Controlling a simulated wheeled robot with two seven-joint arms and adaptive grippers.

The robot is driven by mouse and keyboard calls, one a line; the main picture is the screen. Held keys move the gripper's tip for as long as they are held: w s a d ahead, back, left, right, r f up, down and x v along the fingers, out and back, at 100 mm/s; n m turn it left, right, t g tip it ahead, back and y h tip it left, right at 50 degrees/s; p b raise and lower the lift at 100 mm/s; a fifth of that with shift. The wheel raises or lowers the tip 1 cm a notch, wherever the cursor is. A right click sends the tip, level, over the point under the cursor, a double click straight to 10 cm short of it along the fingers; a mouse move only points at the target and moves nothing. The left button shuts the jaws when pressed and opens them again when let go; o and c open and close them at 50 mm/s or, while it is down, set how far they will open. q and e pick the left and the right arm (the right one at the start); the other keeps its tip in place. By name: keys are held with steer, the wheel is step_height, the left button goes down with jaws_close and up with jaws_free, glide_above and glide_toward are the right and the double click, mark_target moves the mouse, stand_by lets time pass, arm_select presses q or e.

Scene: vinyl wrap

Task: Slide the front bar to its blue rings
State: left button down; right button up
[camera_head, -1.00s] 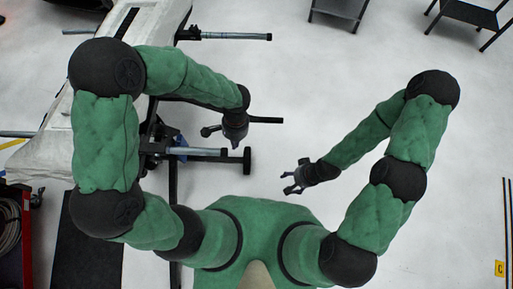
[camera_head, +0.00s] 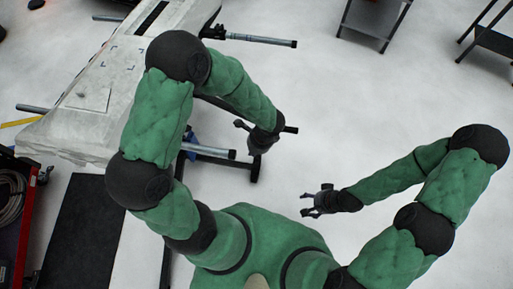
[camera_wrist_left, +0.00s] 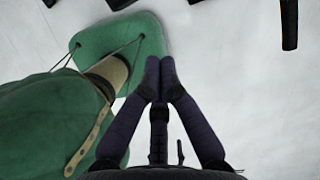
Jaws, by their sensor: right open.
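The near, front bar (camera_head: 208,151) is a grey tube with a dark tip, sticking out to the right from under the white bodywork (camera_head: 92,95). A bit of blue (camera_head: 190,138) shows at its inner end; I cannot tell whether this is a ring. My left gripper (camera_head: 254,151) points down beside the bar's outer tip and partly overlaps the stand behind it. In the left wrist view its fingers (camera_wrist_left: 159,70) meet at the tips with nothing between them. My right gripper (camera_head: 309,203) is open and empty over bare floor, right of the bar.
A second, far bar (camera_head: 260,40) sticks out from the bodywork's upper end. A black stand foot (camera_head: 256,168) lies near the front bar's tip. Dark tables (camera_head: 375,18) stand at top right. A red cart (camera_head: 15,220) is at lower left. The floor at centre right is clear.

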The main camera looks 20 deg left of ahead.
arm_select(q)
steer(key=shift+s+a+f+b, duration=0.15)
steer(key=shift+a+f+b, duration=0.05)
steer(key=shift+a, duration=0.5)
steer(key=shift+s+a+f+b, duration=0.15)
steer(key=shift+s+a+f, duration=0.1)
steer(key=shift+a, duration=0.4)
steer(key=shift+s+a+f+b, duration=0.1)
steer(key=shift+a+f+b, duration=0.1)
steer(key=shift+a, duration=0.5)
arm_select(e)
steer(key=shift+f, duration=0.85)
arm_select(q)
steer(key=shift+s+a, duration=0.1)
steer(key=shift+a, duration=0.6)
steer(key=shift+d, duration=0.15)
